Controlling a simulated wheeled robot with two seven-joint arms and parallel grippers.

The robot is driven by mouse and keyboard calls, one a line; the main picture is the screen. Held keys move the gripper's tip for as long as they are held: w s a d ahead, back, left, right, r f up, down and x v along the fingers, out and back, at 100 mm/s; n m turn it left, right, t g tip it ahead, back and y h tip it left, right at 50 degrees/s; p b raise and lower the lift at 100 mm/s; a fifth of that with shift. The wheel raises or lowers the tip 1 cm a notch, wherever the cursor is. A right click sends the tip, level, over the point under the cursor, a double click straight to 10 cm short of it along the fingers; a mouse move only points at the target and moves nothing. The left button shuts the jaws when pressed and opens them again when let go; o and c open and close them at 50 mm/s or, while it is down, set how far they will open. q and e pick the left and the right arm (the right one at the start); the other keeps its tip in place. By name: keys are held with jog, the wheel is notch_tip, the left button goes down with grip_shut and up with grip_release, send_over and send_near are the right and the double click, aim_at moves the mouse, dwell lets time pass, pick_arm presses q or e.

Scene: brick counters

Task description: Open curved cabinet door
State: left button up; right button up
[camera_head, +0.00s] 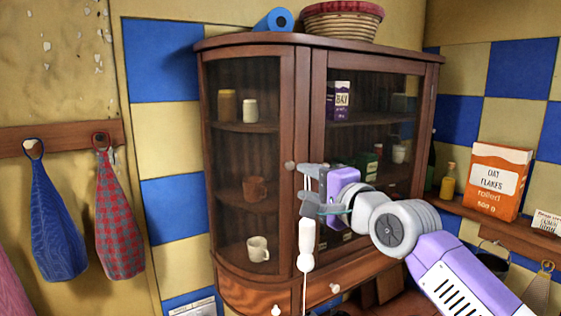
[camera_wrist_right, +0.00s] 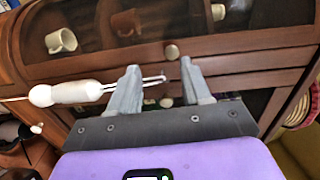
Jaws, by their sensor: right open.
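The wooden wall cabinet (camera_head: 303,110) has a curved glass door (camera_head: 247,160) on its left side, and this door looks shut. Its small round knob (camera_head: 290,165) is at the door's right edge; it also shows in the wrist view (camera_wrist_right: 172,51). My right gripper (camera_head: 304,188) is open in front of the cabinet, close to the knob. In the wrist view the knob appears just beyond the gap between the fingertips (camera_wrist_right: 160,66), with nothing gripped. My left gripper is not in view.
A white-handled utensil (camera_head: 306,240) hangs at my right fingers, its thin metal end crossing near them in the wrist view (camera_wrist_right: 65,93). Mugs and jars stand inside the cabinet. An oat flakes box (camera_head: 497,180) stands on a right shelf. Towels (camera_head: 58,225) hang at left.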

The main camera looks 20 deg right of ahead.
aim_at(291, 166)
jog(key=w, duration=0.1)
jog(key=w+r+p, duration=0.1)
jog(key=w, duration=0.1)
jog(key=w+p, duration=0.1)
jog(key=shift+w+a+r, duration=0.15)
jog(key=shift+w+r, duration=0.1)
jog(key=shift+w, duration=0.8)
grip_shut()
